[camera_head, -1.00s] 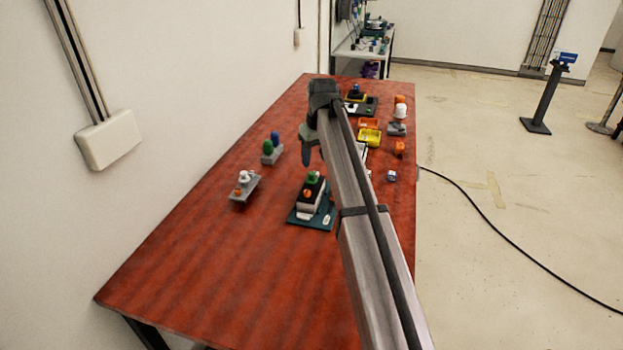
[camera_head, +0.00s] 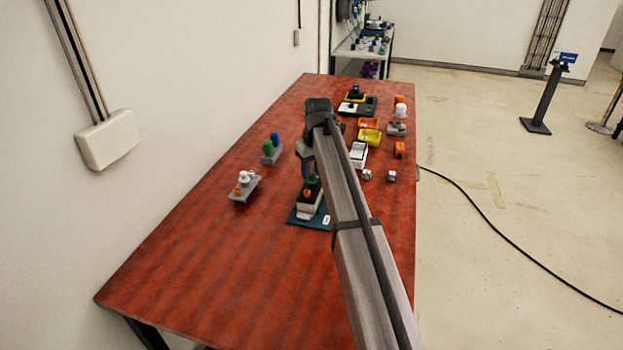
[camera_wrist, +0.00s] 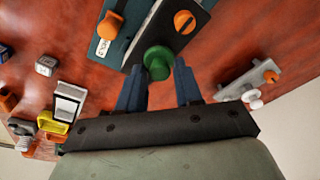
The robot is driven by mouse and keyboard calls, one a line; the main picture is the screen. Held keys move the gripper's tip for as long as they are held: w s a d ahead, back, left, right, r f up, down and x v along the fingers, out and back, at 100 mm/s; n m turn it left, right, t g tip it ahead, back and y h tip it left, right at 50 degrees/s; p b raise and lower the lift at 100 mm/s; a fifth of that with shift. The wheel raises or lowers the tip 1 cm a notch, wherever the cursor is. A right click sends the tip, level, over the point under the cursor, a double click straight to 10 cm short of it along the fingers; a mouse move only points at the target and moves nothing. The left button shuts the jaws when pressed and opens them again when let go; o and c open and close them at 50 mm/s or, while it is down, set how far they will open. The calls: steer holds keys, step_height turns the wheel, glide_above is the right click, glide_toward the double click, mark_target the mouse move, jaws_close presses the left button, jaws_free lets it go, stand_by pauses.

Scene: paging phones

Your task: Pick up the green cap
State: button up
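The green cap (camera_wrist: 158,62) sits at the end of a black block on a teal base. In the head view the green cap (camera_head: 313,179) shows partly behind my gripper (camera_head: 307,167). In the wrist view my gripper (camera_wrist: 160,75) is open, with one blue finger on each side of the cap. The fingertips are close to the cap's sides, and a small gap seems to show on each side. I cannot tell how deep the fingers reach around it.
The teal base (camera_head: 325,222) carries an orange knob (camera_wrist: 184,21). A grey stand with green and blue pegs (camera_head: 267,159) and a grey bracket with white and orange parts (camera_head: 244,194) stand to the left. The front table is clear.

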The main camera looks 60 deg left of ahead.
jaws_close()
steer(key=shift+r, duration=0.1)
